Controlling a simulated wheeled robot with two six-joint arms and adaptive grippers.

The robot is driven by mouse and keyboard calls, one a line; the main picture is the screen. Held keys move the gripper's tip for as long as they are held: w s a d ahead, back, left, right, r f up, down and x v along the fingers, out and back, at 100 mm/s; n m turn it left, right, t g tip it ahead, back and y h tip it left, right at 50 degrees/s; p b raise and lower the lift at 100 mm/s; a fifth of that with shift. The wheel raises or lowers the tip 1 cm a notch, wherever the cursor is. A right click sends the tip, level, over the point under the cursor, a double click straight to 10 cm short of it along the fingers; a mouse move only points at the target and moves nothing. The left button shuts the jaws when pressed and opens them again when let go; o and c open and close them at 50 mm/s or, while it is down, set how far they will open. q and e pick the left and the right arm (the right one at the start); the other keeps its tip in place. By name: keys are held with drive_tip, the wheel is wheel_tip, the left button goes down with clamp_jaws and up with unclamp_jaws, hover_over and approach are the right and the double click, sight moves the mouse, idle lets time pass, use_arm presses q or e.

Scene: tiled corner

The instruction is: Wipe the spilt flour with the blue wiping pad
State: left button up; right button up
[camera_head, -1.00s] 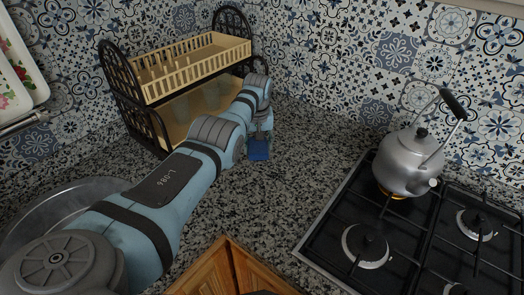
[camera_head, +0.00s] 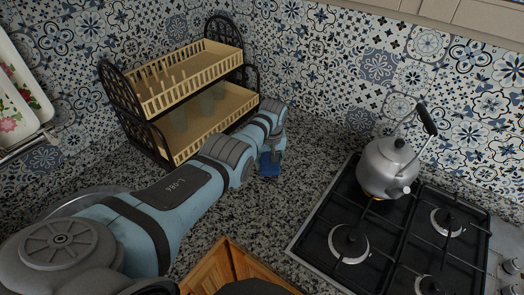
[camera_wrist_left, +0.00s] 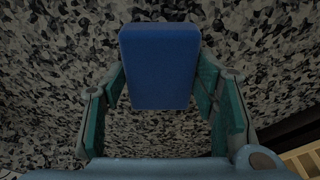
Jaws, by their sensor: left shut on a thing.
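The blue wiping pad (camera_head: 269,169) is at the end of my left arm, low over the speckled countertop (camera_head: 300,180). My left gripper (camera_head: 271,151) is shut on the pad. In the left wrist view the pad (camera_wrist_left: 160,65) sits between the green-lined fingers of my left gripper (camera_wrist_left: 160,95). I cannot tell whether the pad touches the counter. I cannot make out the spilt flour against the black, grey and white speckle. My right gripper is not in view.
A two-tier rack (camera_head: 185,130) with a few glasses stands at the left, close to my left arm. A kettle (camera_head: 387,168) sits on the gas stove (camera_head: 340,225) at the right. Patterned tiled walls (camera_head: 330,60) close the back. Counter between rack and stove looks clear.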

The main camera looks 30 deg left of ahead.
use_arm(q)
drive_tip(key=shift+d+f, duration=0.1)
drive_tip(key=shift+d, duration=0.15)
drive_tip(key=r+p, duration=0.4)
drive_tip(key=shift+w+a+r+p, duration=0.15)
drive_tip(key=shift+w+r+p, duration=0.05)
drive_tip(key=shift+r+p, duration=0.15)
drive_tip(key=shift+r+b, duration=0.15)
drive_tip(key=shift+b, duration=0.35)
drive_tip(key=shift+s+r, duration=0.15)
drive_tip(key=shift+r, duration=1.9)
drive_tip(key=shift+f, duration=0.15)
